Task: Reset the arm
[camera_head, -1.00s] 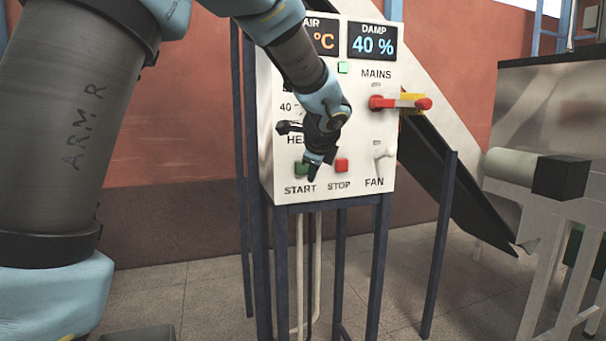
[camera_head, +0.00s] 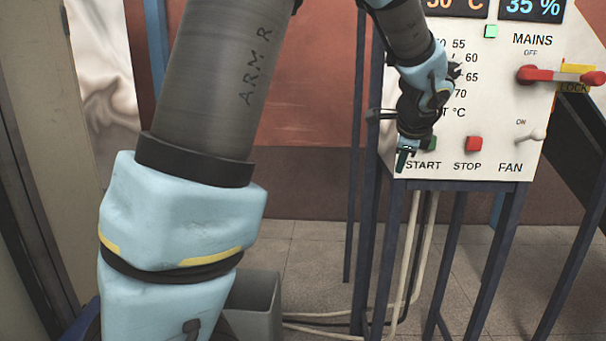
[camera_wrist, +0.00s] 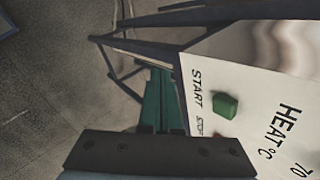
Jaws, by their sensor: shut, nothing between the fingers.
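My arm spans the head view from the lower left up past the top edge and down to the panel.
A grey bin (camera_head: 257,305) stands on the floor behind my arm. Blue posts support the panel. Floor is open left of the panel in the wrist view.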

